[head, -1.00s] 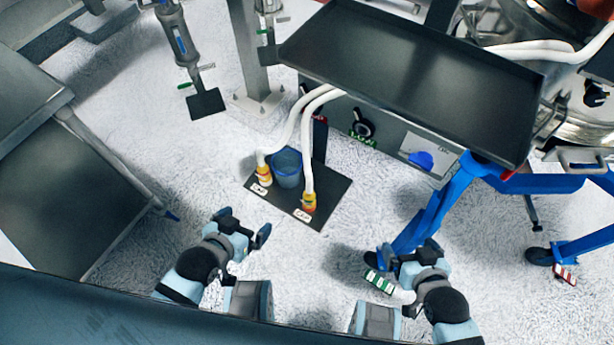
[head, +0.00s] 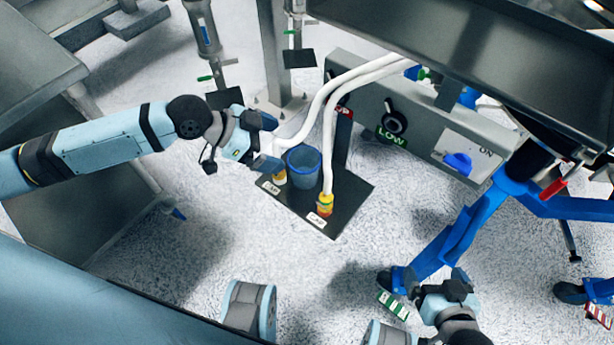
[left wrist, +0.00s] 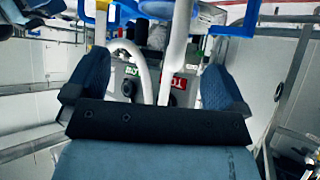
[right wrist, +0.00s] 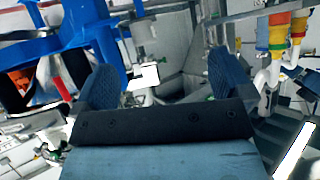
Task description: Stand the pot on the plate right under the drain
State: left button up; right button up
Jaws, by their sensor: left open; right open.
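The blue, see-through pot (head: 303,168) stands upright and open-topped on a black floor mat (head: 345,205), between two white hoses with yellow-orange ends. My left gripper (head: 271,143) is open and empty just left of the pot, near its rim and the left hose; I cannot tell whether it touches either. In the left wrist view the open fingers (left wrist: 152,90) show hoses beyond them, but no clear pot. Dark plates sit below two valved vertical pipes: a left plate (head: 224,97) and a right plate (head: 300,58). My right gripper (head: 456,283) is open at the bottom right.
A grey control box (head: 420,135) with a black knob and blue switch stands behind the mat. A large dark tray (head: 470,45) overhangs at upper right, with a blue wheeled frame (head: 440,235) below. A metal post (head: 272,50) stands between the plates.

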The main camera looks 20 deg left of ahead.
aim_at(304, 160)
pick_arm(q)
jog(key=shift+g+y, duration=0.3)
jog(key=shift+g, duration=0.1)
jog(key=b+x, duration=0.1)
jog(key=x, duration=0.2)
jog(key=a+b+x, duration=0.1)
jog(key=x, duration=0.3)
jog(key=f+b+x, duration=0.1)
jog(key=b+x, duration=0.1)
jog(key=x, duration=0.1)
jog(key=shift+w+f, duration=0.1)
jog(key=shift+w, duration=0.2)
jog(key=shift+f, duration=0.1)
jog(key=c, duration=1)
jog(key=shift+o, duration=0.2)
pick_arm(e)
jog(key=shift+w+a+t, duration=0.25)
jog(key=shift+a+t, duration=0.15)
